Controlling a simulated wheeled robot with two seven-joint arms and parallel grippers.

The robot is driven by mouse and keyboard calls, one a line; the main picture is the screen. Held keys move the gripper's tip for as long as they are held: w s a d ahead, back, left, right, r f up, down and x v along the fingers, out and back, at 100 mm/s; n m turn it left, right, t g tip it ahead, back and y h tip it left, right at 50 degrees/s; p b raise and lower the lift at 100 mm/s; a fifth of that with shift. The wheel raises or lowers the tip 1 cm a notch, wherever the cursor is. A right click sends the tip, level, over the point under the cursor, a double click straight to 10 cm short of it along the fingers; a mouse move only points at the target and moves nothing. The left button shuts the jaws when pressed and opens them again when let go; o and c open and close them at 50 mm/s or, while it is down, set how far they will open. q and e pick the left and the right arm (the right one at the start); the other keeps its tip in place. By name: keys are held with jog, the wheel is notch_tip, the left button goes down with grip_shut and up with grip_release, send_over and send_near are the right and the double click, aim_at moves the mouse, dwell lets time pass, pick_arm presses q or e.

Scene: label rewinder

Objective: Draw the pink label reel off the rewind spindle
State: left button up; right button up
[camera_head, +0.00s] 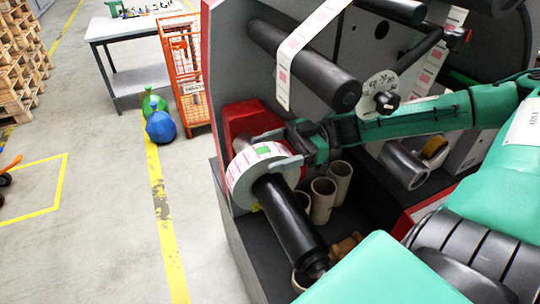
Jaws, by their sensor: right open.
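The pink label reel (240,171), a white roll with pink labels and a green patch, sits around the black rewind spindle (287,222) at its inner end, by the red housing (244,118). The spindle's free end points down and to the right. My right gripper (272,149) is open at the reel's upper right edge, with one finger toward the housing and the other over the reel's near side. I cannot tell whether the fingers touch the reel. My left gripper is not in view.
Several cardboard cores (322,199) stand in the machine's dark tray right of the spindle. A label strip (284,81) hangs over a black roller (304,66) above my right gripper. Floor at left is mostly clear.

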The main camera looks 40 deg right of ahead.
jog(key=shift+a, duration=0.35)
jog(key=shift+r, duration=0.1)
grip_shut()
